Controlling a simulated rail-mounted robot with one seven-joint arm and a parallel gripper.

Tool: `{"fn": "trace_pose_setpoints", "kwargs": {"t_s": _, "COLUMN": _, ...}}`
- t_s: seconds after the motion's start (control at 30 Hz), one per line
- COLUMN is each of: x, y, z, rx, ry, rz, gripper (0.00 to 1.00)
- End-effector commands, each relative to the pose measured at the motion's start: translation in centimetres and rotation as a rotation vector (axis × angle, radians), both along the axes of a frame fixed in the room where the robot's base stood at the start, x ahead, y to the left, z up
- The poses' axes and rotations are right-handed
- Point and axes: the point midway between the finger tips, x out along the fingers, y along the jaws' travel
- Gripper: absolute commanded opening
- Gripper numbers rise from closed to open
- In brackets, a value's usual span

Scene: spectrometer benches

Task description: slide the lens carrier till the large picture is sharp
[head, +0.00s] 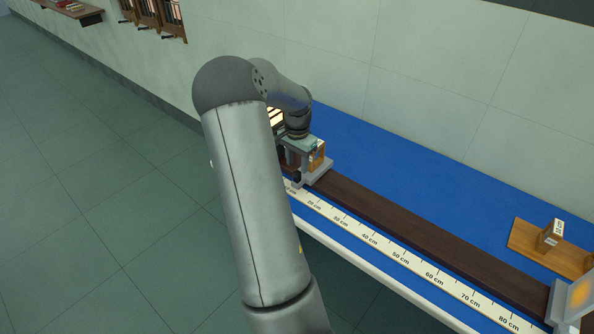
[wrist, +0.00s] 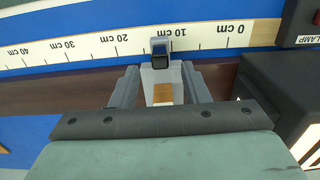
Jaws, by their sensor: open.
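The lens carrier (wrist: 174,77) is light grey with a wooden part, and sits on the dark brown rail between my fingers in the wrist view. A dark block at its front lies by the scale a little past 10 cm. In the head view the carrier (head: 318,178) is at the rail's far end, partly hidden by my gripper (head: 300,160). My gripper (wrist: 160,70) is open, with one finger on each side of the carrier; I cannot tell if either touches. A screen (head: 578,297) with a blurry orange glow stands at the lower right of the head view.
A black lamp housing (wrist: 285,90) stands close on the right in the wrist view. The rail (head: 400,225) is clear between carrier and screen, beside the white scale (head: 385,247). A small block (head: 549,240) on a wooden board (head: 575,262) lies behind the rail.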

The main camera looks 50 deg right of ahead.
Motion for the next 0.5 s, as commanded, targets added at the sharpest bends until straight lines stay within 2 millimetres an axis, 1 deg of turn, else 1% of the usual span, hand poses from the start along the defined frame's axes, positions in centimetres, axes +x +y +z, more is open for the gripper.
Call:
{"fn": "trace_pose_setpoints", "kwargs": {"t_s": 0.03, "x": -0.1, "y": 0.0, "z": -0.9, "rx": 0.002, "ry": 0.003, "rz": -0.001, "gripper": 0.42}}
{"fn": "trace_pose_setpoints", "kwargs": {"t_s": 0.1, "x": -0.1, "y": 0.0, "z": -2.1, "rx": 0.001, "ry": 0.002, "rz": -0.002, "gripper": 0.42}}
{"fn": "trace_pose_setpoints", "kwargs": {"t_s": 0.2, "x": 0.0, "y": 0.0, "z": -3.4, "rx": 0.000, "ry": 0.001, "rz": 0.000, "gripper": 0.42}}
{"fn": "trace_pose_setpoints", "kwargs": {"t_s": 0.33, "x": 0.0, "y": 0.0, "z": -4.4, "rx": 0.000, "ry": 0.000, "rz": -0.001, "gripper": 0.42}}
{"fn": "trace_pose_setpoints", "kwargs": {"t_s": 0.5, "x": 0.0, "y": 0.0, "z": -4.7, "rx": -0.001, "ry": -0.001, "rz": 0.000, "gripper": 0.42}}
